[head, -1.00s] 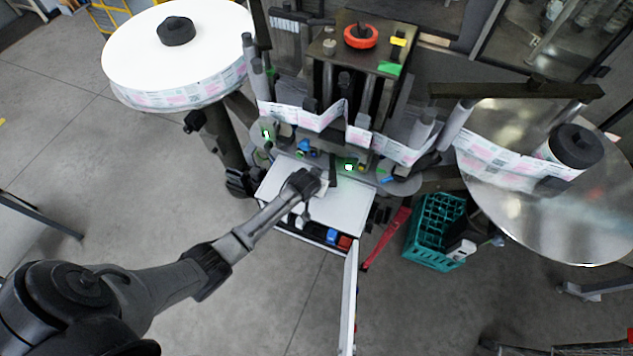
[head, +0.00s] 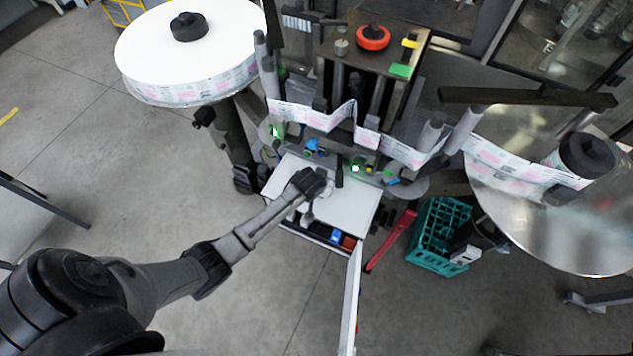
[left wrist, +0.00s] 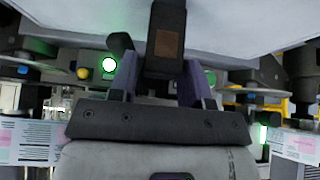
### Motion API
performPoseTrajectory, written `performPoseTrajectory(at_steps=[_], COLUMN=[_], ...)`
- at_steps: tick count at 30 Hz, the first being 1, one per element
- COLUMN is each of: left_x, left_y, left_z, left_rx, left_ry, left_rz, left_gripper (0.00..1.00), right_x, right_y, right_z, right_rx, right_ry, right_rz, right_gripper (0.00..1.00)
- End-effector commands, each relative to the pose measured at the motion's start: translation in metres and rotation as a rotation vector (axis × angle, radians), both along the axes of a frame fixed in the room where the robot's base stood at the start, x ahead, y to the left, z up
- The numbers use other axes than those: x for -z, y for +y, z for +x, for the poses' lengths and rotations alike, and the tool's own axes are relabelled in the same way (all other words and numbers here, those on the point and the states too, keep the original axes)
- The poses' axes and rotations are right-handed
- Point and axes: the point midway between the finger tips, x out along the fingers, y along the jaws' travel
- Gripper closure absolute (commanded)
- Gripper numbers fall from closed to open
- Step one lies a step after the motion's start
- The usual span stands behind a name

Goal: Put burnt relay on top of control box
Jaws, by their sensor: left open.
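The control box is white, with a bare top (head: 352,208) and an open door (head: 350,300) at its front. My left gripper (head: 320,184) is over the far part of this top. In the left wrist view its two fingers (left wrist: 160,82) are apart. A dark block with a brown patch, seemingly the burnt relay (left wrist: 165,35), lies between the open fingers against the white top (left wrist: 245,22). I cannot tell whether it touches the fingers. In the head view my gripper hides the relay. My right gripper is not in view.
Red and blue parts (head: 343,240) show in the box's open front. The labeller's posts and label web (head: 310,113) stand just behind the box. A dark upright piece (head: 339,172) is close to my gripper. A teal crate (head: 436,236) and red bar (head: 392,241) are to the right.

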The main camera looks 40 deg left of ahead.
Motion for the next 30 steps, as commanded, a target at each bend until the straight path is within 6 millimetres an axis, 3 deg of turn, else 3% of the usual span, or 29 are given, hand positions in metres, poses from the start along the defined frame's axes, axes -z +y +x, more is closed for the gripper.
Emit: performPoseTrajectory(at_steps=[15, 26, 30], left_x=[-0.068, -0.081, -0.075], left_y=[-0.013, -0.016, -0.028], left_z=[-0.042, -0.052, -0.081], left_rx=[0.0, 0.001, 0.051], left_ry=[-0.001, 0.002, 0.035], left_rz=[0.0, 0.0, 0.006], left_gripper=[0.56, 0.56, 0.56], right_x=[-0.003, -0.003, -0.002], right_y=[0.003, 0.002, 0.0], right_z=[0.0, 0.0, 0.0], right_rx=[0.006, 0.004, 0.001], right_ry=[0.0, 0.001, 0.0], right_rz=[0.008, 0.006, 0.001], right_gripper=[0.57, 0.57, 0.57])
